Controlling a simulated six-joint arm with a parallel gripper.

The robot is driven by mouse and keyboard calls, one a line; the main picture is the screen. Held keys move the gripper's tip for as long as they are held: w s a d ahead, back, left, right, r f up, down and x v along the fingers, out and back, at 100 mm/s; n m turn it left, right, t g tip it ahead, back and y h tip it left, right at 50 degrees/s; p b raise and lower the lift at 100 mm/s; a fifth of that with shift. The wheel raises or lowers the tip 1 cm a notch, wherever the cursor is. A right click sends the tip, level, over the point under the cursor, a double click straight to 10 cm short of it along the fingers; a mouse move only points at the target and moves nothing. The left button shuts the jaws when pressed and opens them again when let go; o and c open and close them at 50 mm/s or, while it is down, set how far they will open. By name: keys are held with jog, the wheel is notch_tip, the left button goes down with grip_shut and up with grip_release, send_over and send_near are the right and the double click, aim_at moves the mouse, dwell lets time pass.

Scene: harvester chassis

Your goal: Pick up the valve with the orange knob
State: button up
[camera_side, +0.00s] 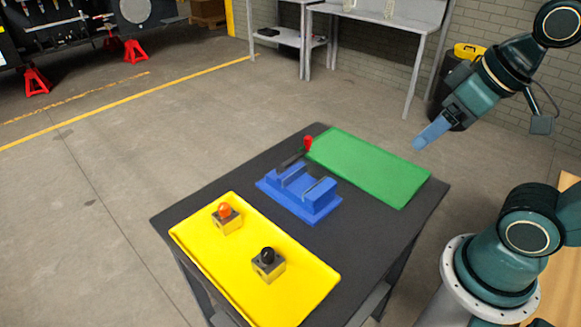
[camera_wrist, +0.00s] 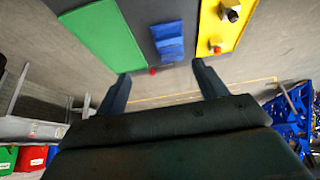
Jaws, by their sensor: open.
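The valve with the orange knob (camera_side: 226,218) stands upright on the yellow tray (camera_side: 310,284), toward its far left end. In the wrist view this valve (camera_wrist: 216,46) is at the upper right. A second valve with a black knob (camera_side: 268,264) stands on the same tray, nearer the front; it also shows in the wrist view (camera_wrist: 231,12). My gripper (camera_side: 420,144) is empty and raised in the air at the right, beyond the green mat and well away from both valves. In the wrist view its two fingers (camera_wrist: 160,88) are spread wide apart.
A blue fixture (camera_side: 300,193) with upright blocks sits mid-table, with a red-handled clamp (camera_side: 307,142) behind it. An empty green mat (camera_side: 368,166) lies on the dark table's (camera_side: 185,205) far right side. Grey workbenches (camera_side: 380,22) stand by the wall.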

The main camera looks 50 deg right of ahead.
jog(key=shift+w, duration=0.1)
jog(key=n+g+y, duration=0.5)
jog(key=n+g, duration=0.1)
jog(key=n, duration=1.2)
send_over(225, 204)
jog(key=d, duration=0.4)
notch_tip(225, 204, down, 15)
jog(key=shift+h, duration=0.3)
jog(key=shift+x, duration=4.25)
jog(key=shift+w, duration=0.15)
